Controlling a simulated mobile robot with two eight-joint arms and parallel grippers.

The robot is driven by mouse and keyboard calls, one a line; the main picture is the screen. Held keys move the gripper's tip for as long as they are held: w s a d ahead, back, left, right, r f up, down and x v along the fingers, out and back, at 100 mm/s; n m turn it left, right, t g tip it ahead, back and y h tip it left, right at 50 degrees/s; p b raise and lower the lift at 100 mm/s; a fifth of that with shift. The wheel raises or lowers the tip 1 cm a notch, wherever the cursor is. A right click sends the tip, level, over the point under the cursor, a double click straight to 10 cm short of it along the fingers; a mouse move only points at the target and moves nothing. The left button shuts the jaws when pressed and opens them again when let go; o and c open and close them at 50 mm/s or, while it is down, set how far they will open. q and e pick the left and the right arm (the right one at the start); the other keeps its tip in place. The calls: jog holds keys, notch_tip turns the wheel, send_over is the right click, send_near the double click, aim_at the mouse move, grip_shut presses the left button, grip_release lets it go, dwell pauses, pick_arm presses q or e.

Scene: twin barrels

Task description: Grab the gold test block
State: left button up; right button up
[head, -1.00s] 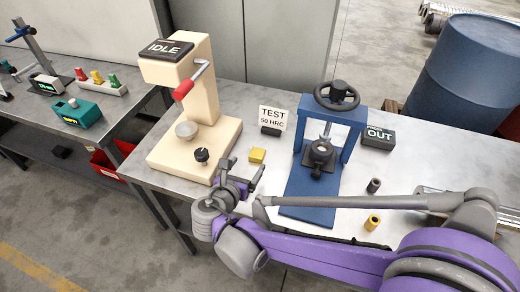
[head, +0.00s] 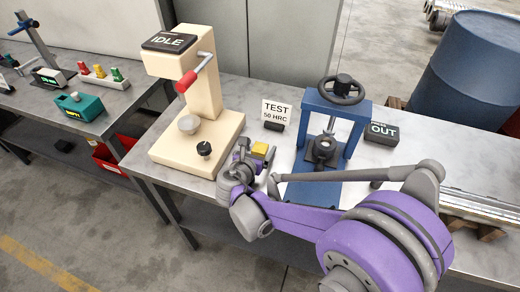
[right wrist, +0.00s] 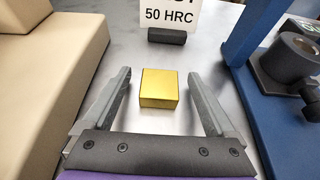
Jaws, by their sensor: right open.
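The gold test block (head: 260,148) rests on the grey metal bench beside the beige tester, in front of the "TEST 50 HRC" sign. In the right wrist view the gold block (right wrist: 159,88) lies between the far ends of my open fingers, with a gap on each side. My right gripper (head: 257,162) is open and empty, low over the bench at the block; its fingers also show in the right wrist view (right wrist: 160,92). The arm partly covers the bench near it in the head view. My left gripper is not in view.
The beige tester (head: 205,95) marked IDLE stands left of the block. A blue press (head: 311,122) with a handwheel stands to the right. The TEST sign (head: 277,112) stands behind the block. A dark OUT box (head: 381,133) is further right.

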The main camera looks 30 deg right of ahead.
grip_shut()
dwell(0.3)
jog(key=shift+r, duration=0.1)
